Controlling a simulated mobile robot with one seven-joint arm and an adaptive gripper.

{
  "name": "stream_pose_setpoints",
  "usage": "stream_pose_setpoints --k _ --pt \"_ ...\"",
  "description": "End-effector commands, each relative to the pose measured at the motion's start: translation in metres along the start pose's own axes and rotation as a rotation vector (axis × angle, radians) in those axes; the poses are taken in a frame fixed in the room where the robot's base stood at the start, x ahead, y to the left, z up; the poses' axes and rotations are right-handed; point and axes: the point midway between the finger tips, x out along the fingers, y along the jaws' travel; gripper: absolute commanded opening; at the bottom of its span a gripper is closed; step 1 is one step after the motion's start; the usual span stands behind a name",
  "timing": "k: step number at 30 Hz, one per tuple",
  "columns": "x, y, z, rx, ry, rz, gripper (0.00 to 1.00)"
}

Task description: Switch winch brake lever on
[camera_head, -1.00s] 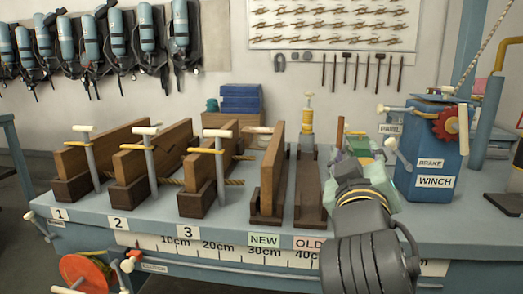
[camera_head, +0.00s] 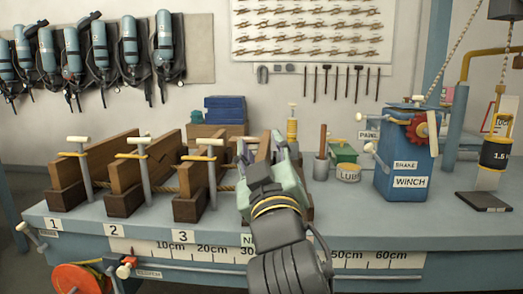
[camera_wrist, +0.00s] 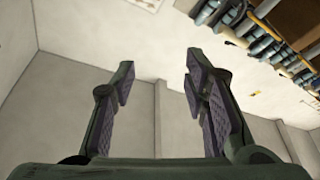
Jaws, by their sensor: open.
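The winch is a blue box (camera_head: 403,160) labelled BRAKE and WINCH, standing on the right part of the bench, with a red toothed wheel (camera_head: 424,125) at its upper right. A lever with a pale knob (camera_head: 370,147) sticks out at its left side, near a yellow-brown bar (camera_head: 398,122) along the top. My gripper (camera_head: 266,147) is in front of the bench's middle, well left of the winch and apart from it. In the wrist view my gripper (camera_wrist: 156,85) is open and empty, its fingers pointing up toward bare walls and ceiling.
Wooden blocks with pale-topped posts (camera_head: 80,172) stand left on the bench (camera_head: 350,228). A grey cylinder (camera_head: 321,168), a LUBE tin (camera_head: 348,173) and a green box (camera_head: 342,152) stand between my gripper and the winch. A hanging weight (camera_head: 497,153) is at the right.

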Motion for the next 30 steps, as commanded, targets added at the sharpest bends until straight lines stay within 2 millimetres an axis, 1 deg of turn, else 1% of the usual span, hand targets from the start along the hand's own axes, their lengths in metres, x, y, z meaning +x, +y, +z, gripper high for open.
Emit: stream_pose_setpoints --k 6,13,14,16,17,19,20,21,22,23,24,25,27,30 --pt "0.000 0.000 0.000 0.001 0.001 0.000 0.41" --pt "0.001 0.001 0.000 0.003 -0.002 0.000 0.26" --pt "0.002 0.003 0.002 0.012 -0.007 0.001 0.24" --pt "0.009 0.016 0.010 0.068 -0.035 0.006 0.20" --pt "0.014 0.026 0.016 0.112 -0.055 0.010 0.18" --pt "0.026 0.057 0.038 0.259 -0.115 0.027 0.13" --pt "0.031 0.073 0.050 0.339 -0.143 0.039 0.11" --pt "0.036 0.096 0.066 0.456 -0.178 0.059 0.08" --pt "0.037 0.113 0.079 0.546 -0.203 0.077 0.06" --pt "0.038 0.130 0.091 0.636 -0.222 0.097 0.04" --pt "0.037 0.152 0.107 0.755 -0.246 0.125 0.02" --pt "0.035 0.167 0.118 0.840 -0.258 0.146 0.00" --pt "0.028 0.199 0.140 1.016 -0.275 0.194 0.00" --pt "0.018 0.228 0.161 1.196 -0.282 0.244 0.00"
